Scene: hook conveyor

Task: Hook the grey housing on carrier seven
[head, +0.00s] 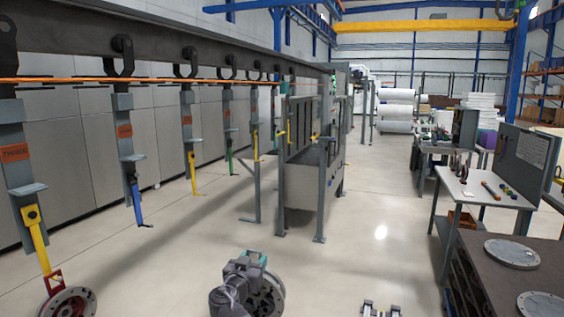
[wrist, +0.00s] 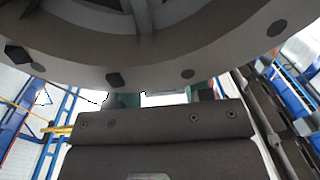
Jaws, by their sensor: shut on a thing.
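A round grey housing (head: 272,299) is at the bottom centre of the head view, partly hidden by my arm. My gripper (head: 250,262) is shut on it, above the open floor. In the wrist view the housing's broad grey rim with bolts (wrist: 150,75) fills the top, and teal finger parts of my gripper (wrist: 163,98) meet it from below. Carriers hang in a row from the dark overhead rail (head: 150,45). The nearest carrier (head: 15,152) reads THREE and has a yellow hook. Farther carriers have blue, yellow and green hooks; their orange labels are too small to read, so I cannot confirm carrier seven.
Another round part (head: 68,303) with a red bracket hangs from the nearest yellow hook. A grey framed enclosure (head: 310,175) stands at the line's far end. A dark table (head: 490,290) with grey discs and a tool bench (head: 470,188) stand right. The middle floor is mostly clear.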

